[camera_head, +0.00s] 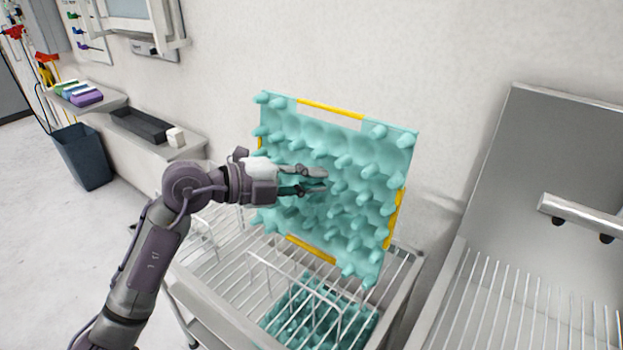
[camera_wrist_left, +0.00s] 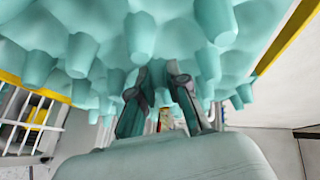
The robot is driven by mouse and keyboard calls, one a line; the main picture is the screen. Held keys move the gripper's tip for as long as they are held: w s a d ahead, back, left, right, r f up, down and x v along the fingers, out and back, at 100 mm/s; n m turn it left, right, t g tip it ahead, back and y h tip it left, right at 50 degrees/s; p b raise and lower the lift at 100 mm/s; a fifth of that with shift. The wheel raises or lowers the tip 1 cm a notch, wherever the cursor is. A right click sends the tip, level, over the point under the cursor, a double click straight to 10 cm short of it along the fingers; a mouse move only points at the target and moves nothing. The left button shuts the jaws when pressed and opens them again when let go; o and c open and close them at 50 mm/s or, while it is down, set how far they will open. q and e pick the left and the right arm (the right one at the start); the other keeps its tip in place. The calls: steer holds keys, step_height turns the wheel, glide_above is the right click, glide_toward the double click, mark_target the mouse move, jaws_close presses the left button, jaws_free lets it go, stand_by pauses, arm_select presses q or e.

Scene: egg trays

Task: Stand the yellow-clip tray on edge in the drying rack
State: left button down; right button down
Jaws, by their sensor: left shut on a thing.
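The yellow-clip tray (camera_head: 362,150) is a teal egg tray with yellow clips on its edges. It is upright and slightly tilted, above the drying rack (camera_head: 235,290), a wire rack on a metal stand. My left gripper (camera_head: 326,181) is at the middle of the tray's face, shut on part of the tray. The left wrist view shows the fingers (camera_wrist_left: 160,100) among the tray's teal pegs (camera_wrist_left: 75,55). Whether the tray's lower edge touches the rack wires cannot be told. My right gripper is not in view.
Another teal tray (camera_head: 290,322) lies low beneath the rack wires. A metal drainboard with wires (camera_head: 520,300) stands at the right. A wall shelf (camera_head: 165,148) and a dark bin (camera_head: 82,160) are at the left. The white wall is close behind the tray.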

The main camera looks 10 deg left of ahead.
arm_select(q)
steer(key=shift+a, duration=0.1)
stand_by(0.5)
steer(key=shift+w+a+p, duration=0.15)
steer(key=shift+w+a, duration=0.05)
steer(key=shift+a, duration=0.25)
steer(key=shift+w+a+p, duration=0.15)
steer(key=shift+w+a, duration=0.05)
steer(key=shift+a, duration=0.25)
steer(key=shift+r, duration=0.15)
